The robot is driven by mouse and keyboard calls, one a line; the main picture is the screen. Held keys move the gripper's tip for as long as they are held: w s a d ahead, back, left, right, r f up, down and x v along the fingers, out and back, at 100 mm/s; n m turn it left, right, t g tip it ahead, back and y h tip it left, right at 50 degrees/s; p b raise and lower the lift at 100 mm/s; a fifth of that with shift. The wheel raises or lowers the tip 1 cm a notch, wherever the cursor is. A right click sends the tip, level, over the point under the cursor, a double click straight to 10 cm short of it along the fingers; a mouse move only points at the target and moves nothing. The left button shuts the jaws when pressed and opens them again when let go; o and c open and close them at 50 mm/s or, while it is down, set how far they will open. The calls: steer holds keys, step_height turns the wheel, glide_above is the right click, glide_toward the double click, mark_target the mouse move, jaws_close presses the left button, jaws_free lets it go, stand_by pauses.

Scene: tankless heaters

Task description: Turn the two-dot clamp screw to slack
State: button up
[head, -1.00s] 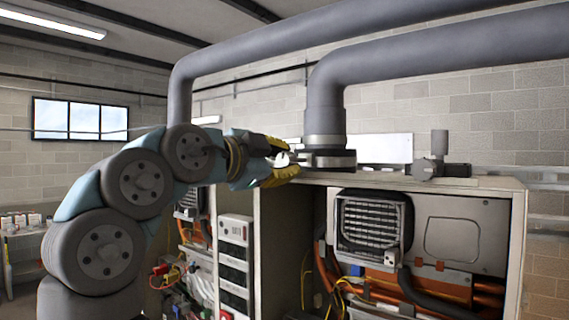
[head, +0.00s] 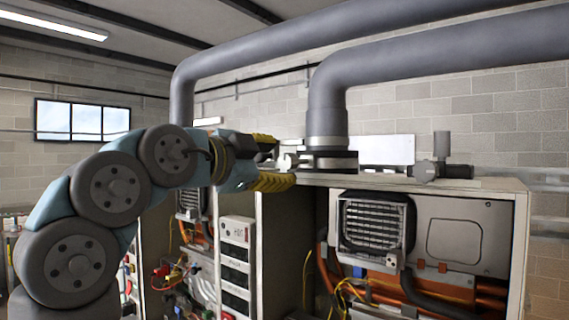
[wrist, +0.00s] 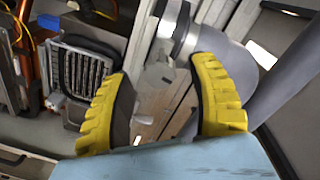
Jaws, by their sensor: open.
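My gripper (head: 277,163) is open, its yellow-padded fingers to the left of the flue collar on top of the heater cabinet. A small pale clamp screw (head: 287,161) sticks out to the left of the collar, just beyond the fingertips. In the wrist view the pale screw piece (wrist: 158,76) lies between the open fingers of my gripper (wrist: 164,85), and I see no contact. The metal clamp band (head: 326,142) and dark collar (head: 327,160) circle the base of the grey pipe. No dot marks can be made out.
The grey flue pipe (head: 325,90) rises from the cabinet and bends right overhead. A small valve-like fitting (head: 440,165) stands on the cabinet top (head: 395,181) at right. The open cabinet front shows a grille unit (head: 374,225) and orange pipes.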

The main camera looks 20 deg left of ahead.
steer(key=v, duration=0.9)
steer(key=shift+s, duration=0.2)
steer(key=shift+d, duration=0.1)
